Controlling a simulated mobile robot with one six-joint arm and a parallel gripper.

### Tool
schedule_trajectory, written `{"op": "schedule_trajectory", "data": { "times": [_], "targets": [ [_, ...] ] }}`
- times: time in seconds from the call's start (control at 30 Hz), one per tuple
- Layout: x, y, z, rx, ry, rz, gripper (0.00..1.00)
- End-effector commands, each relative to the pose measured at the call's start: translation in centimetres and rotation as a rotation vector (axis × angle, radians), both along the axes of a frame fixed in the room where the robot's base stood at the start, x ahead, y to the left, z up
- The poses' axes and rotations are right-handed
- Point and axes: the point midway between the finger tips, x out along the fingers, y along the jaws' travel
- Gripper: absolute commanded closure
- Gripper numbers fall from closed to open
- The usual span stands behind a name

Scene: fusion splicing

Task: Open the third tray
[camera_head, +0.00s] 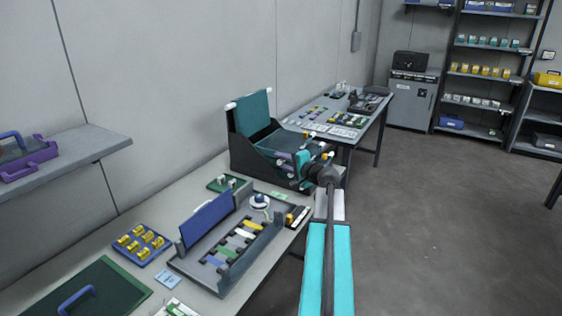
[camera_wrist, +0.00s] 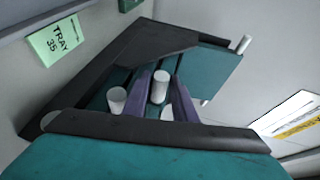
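The tray organizer (camera_head: 238,158) is a dark open-topped unit on the bench in the head view. One teal tray (camera_head: 253,112) stands raised at its back; lower teal trays (camera_head: 292,143) lie tilted in front, with purple parts between the dark sides. Which tray is third cannot be told. My gripper (camera_head: 320,170) is at the organizer's right front side.
A green "TRAY 35" label (camera_wrist: 55,40) lies beside the organizer. A grey splice box (camera_head: 205,280) with an upright blue lid (camera_head: 207,218) and a blue tray of yellow spools (camera_head: 140,243) stand nearer on the bench. The floor (camera_head: 440,220) at right is clear.

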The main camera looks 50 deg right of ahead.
Motion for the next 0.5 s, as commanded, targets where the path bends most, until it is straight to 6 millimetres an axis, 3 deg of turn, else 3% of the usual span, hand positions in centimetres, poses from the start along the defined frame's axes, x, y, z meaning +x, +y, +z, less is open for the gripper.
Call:
{"op": "schedule_trajectory", "data": {
  "times": [0.37, 0.5],
  "targets": [
    [0.46, -0.01, -0.11, 0.000, 0.000, 0.000, 0.75],
    [0.46, 0.00, -0.11, 0.000, 0.000, 0.000, 0.94]
  ]
}}
